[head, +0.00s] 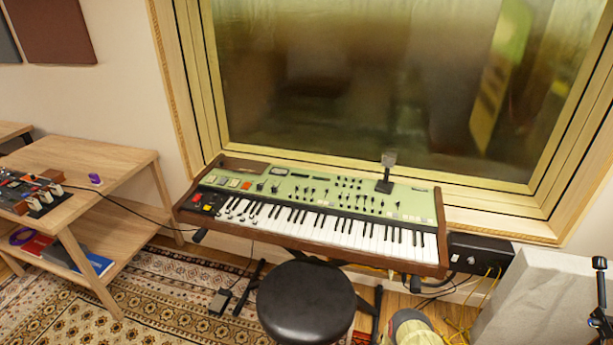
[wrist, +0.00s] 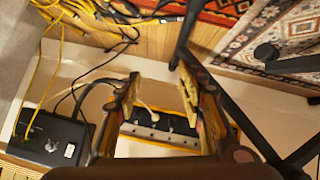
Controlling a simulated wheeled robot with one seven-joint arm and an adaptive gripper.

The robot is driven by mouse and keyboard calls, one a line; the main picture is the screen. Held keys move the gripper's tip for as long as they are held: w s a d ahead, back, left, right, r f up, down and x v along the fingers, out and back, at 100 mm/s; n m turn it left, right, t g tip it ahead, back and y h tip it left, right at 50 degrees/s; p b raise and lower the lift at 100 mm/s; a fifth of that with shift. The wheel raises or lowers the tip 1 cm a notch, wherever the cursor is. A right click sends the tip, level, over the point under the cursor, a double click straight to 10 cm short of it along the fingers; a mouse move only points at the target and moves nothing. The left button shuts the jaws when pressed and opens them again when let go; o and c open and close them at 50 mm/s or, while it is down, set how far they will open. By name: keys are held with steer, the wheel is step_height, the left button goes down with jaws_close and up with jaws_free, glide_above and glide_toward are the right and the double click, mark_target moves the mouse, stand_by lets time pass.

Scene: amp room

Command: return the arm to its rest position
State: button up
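My gripper (wrist: 160,78) shows in the wrist view, with its two fingers standing well apart. It is open, and I see nothing held between them. Beyond the gap is a dark strip with small pale knobs or screws (wrist: 160,122), which I cannot identify for certain. I cannot make out the gripper in the head view. A rounded pale and dark part at the bottom edge there may be mine, but I cannot tell.
A green keyboard (head: 320,203) stands below the window. A black stool (head: 305,300) is in front. A black box (head: 478,256) with yellow cables is at right; it also shows in the wrist view (wrist: 50,138). A wooden table (head: 110,165) is left. Patterned rug lies lower left.

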steer(key=s+a+g+y, duration=0.3)
steer(key=s+a+g, duration=0.2)
steer(key=s, duration=0.4)
steer(key=s+a+r+g+y+p, duration=0.1)
steer(key=s+a+r+g, duration=0.15)
steer(key=r, duration=1.15)
steer(key=s+a+r+g+p, duration=0.1)
steer(key=s+a+r, duration=0.15)
steer(key=r, duration=1.05)
steer(key=s+a+r+g+y, duration=0.1)
steer(key=s+a+r+g, duration=0.15)
steer(key=r, duration=1.15)
steer(key=s+a+r+t+p, duration=0.1)
steer(key=s+r, duration=0.6)
steer(key=r, duration=0.8)
steer(key=s+a+r+t+p, duration=0.1)
steer(key=s+r+t, duration=0.3)
steer(key=r, duration=1.1)
steer(key=s+a+r+n+t+h+p, duration=0.1)
steer(key=s+r+t+p, duration=0.1)
steer(key=s+r, duration=0.9)
step_height(320, 180, up, 4)
steer(key=shift+a+r+p, duration=0.2)
steer(key=shift+a+p, duration=0.2)
steer(key=shift+p, duration=0.15)
steer(key=shift+s+f, duration=0.1)
steer(key=shift+f, duration=0.05)
